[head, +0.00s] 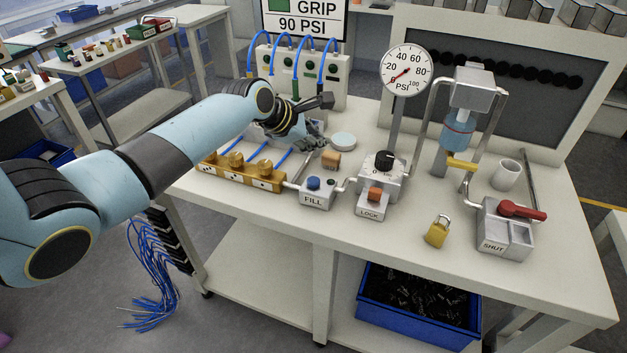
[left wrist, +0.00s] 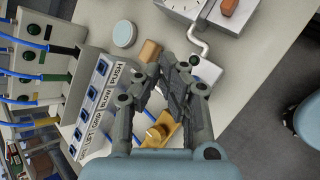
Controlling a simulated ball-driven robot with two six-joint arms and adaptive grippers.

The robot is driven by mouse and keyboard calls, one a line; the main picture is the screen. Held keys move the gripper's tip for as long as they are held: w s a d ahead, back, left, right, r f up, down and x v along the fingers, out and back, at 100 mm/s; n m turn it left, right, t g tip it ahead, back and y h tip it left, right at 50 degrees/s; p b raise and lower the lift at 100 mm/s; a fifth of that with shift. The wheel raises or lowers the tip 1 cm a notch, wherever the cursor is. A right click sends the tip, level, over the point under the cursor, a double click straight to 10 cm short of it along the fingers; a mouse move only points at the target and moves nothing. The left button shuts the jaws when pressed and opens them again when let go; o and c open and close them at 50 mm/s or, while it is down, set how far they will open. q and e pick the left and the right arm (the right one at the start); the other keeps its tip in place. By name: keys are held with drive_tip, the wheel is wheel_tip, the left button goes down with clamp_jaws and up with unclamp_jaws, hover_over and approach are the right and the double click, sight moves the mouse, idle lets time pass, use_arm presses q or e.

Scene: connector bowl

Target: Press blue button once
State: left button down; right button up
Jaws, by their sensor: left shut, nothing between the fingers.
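The blue button (head: 313,183) sits on top of a small grey box labelled FILL (head: 314,199), near the front edge of the workbench. My left gripper (head: 318,143) is above the bench, behind and higher than the button in the head view, and apart from it. Its fingers are shut and empty. In the left wrist view, the left gripper (left wrist: 180,62) covers part of the bench. A grey box (left wrist: 207,71) shows just beside the fingertips there. I cannot make out the blue button in that view. My right gripper is not in view.
A brass manifold (head: 236,169) with blue hoses lies left of the FILL box. Right of it stand an orange-button LOCK box (head: 369,207), a black dial (head: 384,161) and a pressure gauge (head: 407,70). A tan block (head: 331,159) lies behind. A yellow padlock (head: 438,231) lies farther right.

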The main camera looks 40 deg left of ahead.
use_arm(q)
drive_tip(key=b, duration=0.7)
hover_over(315, 181)
wheel_tip(315, 181, down, 7)
drive_tip(key=shift+d+r, duration=0.1)
drive_tip(key=shift+r, duration=0.05)
drive_tip(key=shift+f+b, duration=0.3)
drive_tip(key=shift+f, duration=0.5)
drive_tip(key=shift+f, duration=0.1)
drive_tip(key=shift+f, duration=0.3)
drive_tip(key=shift+f, duration=0.55)
idle(0.8)
drive_tip(key=shift+r+p, duration=0.95)
drive_tip(key=shift+p, duration=0.25)
